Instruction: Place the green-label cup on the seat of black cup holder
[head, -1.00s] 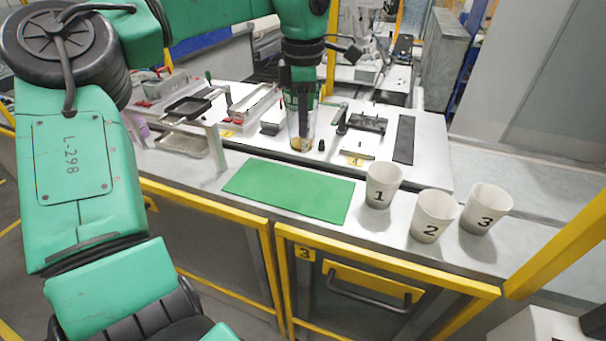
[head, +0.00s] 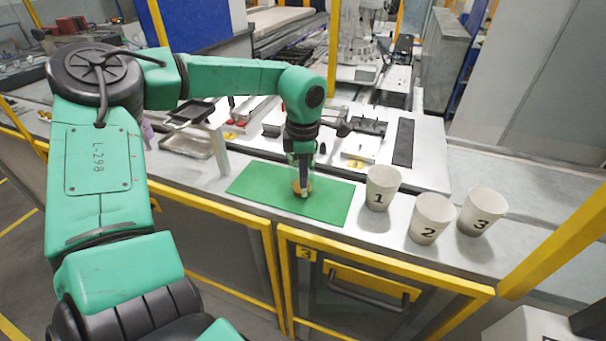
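My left gripper (head: 304,182) points down over the green mat (head: 250,182). Its dark fingers are at a small clear cup (head: 295,183) with something orange-yellow at its bottom, and seem closed on it. The cup is upright at the mat's surface; I cannot tell if it touches. The fingers hide part of it, and no green label can be made out. A black fixture (head: 368,125) stands on the white plate behind; I cannot tell whether it is the black cup holder. My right gripper is not in view.
White cups numbered 1 (head: 381,187), 2 (head: 431,218) and 3 (head: 482,211) stand right of the mat. Dark trays (head: 188,112) and metal fixtures stand at the back left. A yellow rail (head: 560,245) crosses at the right. The mat is otherwise clear.

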